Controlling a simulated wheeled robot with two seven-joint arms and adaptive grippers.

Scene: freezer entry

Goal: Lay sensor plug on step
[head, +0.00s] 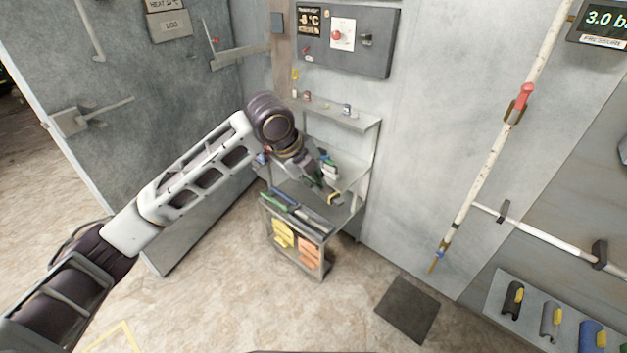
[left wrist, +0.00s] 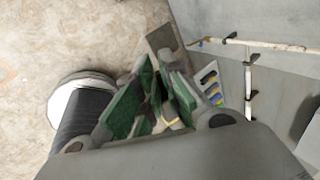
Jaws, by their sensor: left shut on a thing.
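My left gripper (head: 316,178) reaches over the middle of the grey shelf stand (head: 372,143). In the left wrist view its green-padded fingers (left wrist: 152,105) are shut on a small dark thing, taken as the sensor plug (left wrist: 157,92). The fingers and wrist hide most of the plug, and its shape is hard to make out. I cannot tell which level of the stand is the step. My right gripper is not in view.
Small items stand on the top shelf (head: 330,114). Yellow cards (head: 282,233) and orange cards (head: 309,252) hang low on the stand. A control panel (head: 378,52) is above. A dark mat (head: 408,308) lies on open floor, with a pole (head: 490,165) at right.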

